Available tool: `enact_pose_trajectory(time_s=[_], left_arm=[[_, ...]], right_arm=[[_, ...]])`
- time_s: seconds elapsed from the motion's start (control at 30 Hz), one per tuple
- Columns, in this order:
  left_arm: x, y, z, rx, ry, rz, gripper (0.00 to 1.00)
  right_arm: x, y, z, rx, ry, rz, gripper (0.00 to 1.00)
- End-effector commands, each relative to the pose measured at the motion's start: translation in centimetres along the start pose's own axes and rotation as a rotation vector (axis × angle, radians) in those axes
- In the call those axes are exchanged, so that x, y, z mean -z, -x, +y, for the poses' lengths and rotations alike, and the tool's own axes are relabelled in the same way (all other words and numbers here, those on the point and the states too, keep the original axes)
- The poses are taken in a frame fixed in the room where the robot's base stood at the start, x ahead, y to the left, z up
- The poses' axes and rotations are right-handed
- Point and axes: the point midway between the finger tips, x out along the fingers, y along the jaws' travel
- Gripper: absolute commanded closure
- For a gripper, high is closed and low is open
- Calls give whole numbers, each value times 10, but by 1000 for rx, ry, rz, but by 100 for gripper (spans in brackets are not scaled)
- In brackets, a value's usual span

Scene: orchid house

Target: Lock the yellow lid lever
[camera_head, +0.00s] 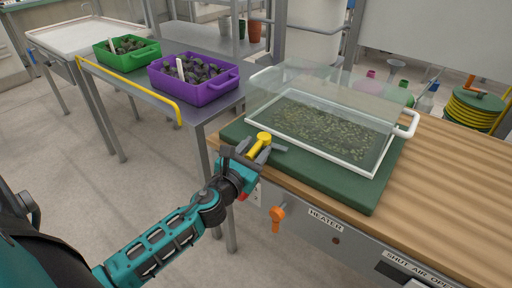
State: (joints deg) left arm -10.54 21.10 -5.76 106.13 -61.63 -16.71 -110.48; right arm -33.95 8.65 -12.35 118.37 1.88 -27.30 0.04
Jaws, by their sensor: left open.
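The yellow lid lever (263,141) sticks out at the left front corner of a clear-lidded propagator box (377,168) with a white rim. The box sits on a green base (338,190) on the bench. My left gripper (258,150) is at the lever, with its grey fingers apart on either side of it. I cannot tell whether either finger touches the lever. The clear lid (330,90) lies over the box, above dark soil with small plants. My right gripper does not show.
An orange handle (278,213) and a label reading HEATER are on the bench front below the box. The wooden bench top (460,190) is clear at right. A metal table at left bears a purple crate (205,92) and a green crate (110,59). A coiled yellow hose (474,108) is behind.

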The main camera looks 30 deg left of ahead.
Motion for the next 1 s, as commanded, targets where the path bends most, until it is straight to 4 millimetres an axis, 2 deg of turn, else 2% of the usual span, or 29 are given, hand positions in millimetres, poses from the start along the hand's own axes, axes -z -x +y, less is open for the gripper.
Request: enact_pose_trajectory(time_s=[0.13,0.4,0.87,1.0], left_arm=[[0,-7,0,1,-1,0,55],[0,-8,0,1,0,0,55],[0,-8,0,-1,0,-1,98],[-1,-8,1,-2,-1,-1,100]], right_arm=[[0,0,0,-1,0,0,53],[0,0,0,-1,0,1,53],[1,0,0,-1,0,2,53],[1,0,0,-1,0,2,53]])
